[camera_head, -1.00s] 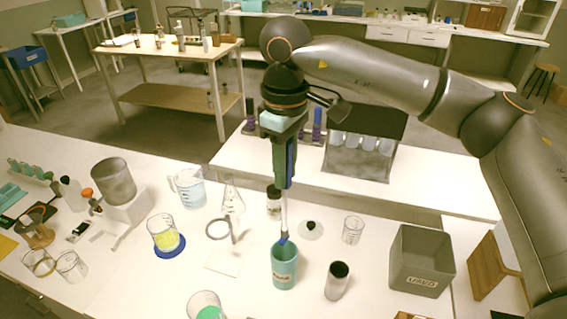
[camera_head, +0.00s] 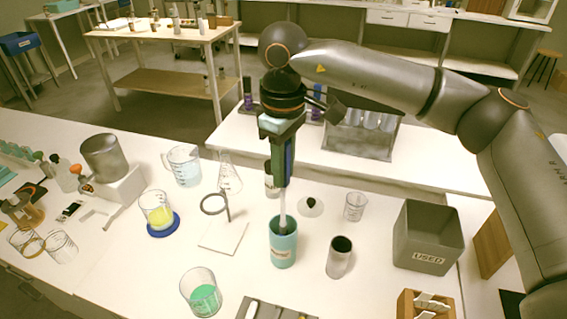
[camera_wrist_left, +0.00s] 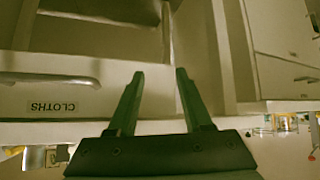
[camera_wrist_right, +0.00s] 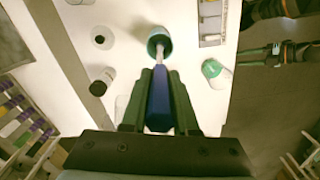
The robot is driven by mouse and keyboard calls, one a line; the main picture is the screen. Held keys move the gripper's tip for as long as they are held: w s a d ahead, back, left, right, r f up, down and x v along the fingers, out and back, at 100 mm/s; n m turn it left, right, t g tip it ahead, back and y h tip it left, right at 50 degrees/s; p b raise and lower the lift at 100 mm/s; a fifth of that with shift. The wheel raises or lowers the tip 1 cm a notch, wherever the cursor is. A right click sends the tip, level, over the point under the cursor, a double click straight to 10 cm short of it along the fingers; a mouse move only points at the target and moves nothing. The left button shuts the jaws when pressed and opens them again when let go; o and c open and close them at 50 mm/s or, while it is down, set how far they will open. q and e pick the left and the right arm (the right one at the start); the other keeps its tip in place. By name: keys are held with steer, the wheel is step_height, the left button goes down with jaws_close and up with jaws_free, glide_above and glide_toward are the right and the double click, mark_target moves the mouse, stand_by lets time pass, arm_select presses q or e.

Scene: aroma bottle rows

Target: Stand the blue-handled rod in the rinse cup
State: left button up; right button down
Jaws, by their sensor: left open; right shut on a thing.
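The teal rinse cup (camera_head: 283,246) stands upright on the white table in the head view, and it also shows in the right wrist view (camera_wrist_right: 153,34). My right gripper (camera_head: 283,180) is above the cup, pointing down and shut on the blue handle (camera_wrist_right: 159,105) of the rod. The rod's pale shaft (camera_head: 283,208) hangs nearly upright, with its lower end inside the cup mouth. Whether its tip touches the bottom is hidden. My left gripper (camera_wrist_left: 154,75) is open and empty, in front of a drawer labelled CLOTHS (camera_wrist_left: 52,107); it is outside the head view.
A grey USED bin (camera_head: 428,238) is further right. A beaker of green liquid (camera_head: 203,293) and a ring stand (camera_head: 222,235) are to the left. A grey tray (camera_head: 270,311) lies in front.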

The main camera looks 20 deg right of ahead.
steer(key=shift+f+b, duration=1.85)
steer(key=shift+f, duration=1.3)
steer(key=shift+f+b, duration=0.6)
steer(key=c, duration=0.7)
jaws_free()
steer(key=shift+o, duration=0.5)
steer(key=shift+r, duration=0.1)
